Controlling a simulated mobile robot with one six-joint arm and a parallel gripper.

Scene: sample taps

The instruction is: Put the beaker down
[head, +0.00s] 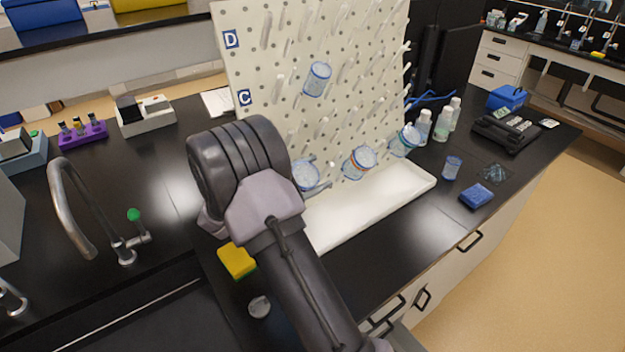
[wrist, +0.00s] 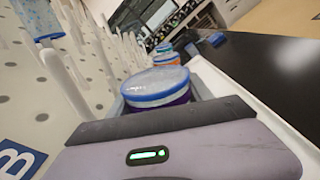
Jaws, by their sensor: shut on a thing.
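A clear beaker with a blue rim and a purple band (wrist: 157,86) is in my gripper (wrist: 160,97), mouth facing the wrist camera. In the head view the beaker (head: 306,175) shows just right of my wrist, in front of the pegboard's lower left part and above the white trough. My gripper (head: 318,188) is shut on it; my arm hides most of the jaws. I cannot tell whether the beaker touches a peg or the board.
The pegboard (head: 285,100) carries other beakers: one high up (head: 318,79), an orange-banded one (head: 360,162) and one at right (head: 405,140). The white trough (head: 400,195) runs below. Another beaker (head: 452,168) stands on the black counter near a blue box (head: 477,196). The counter's front strip is clear.

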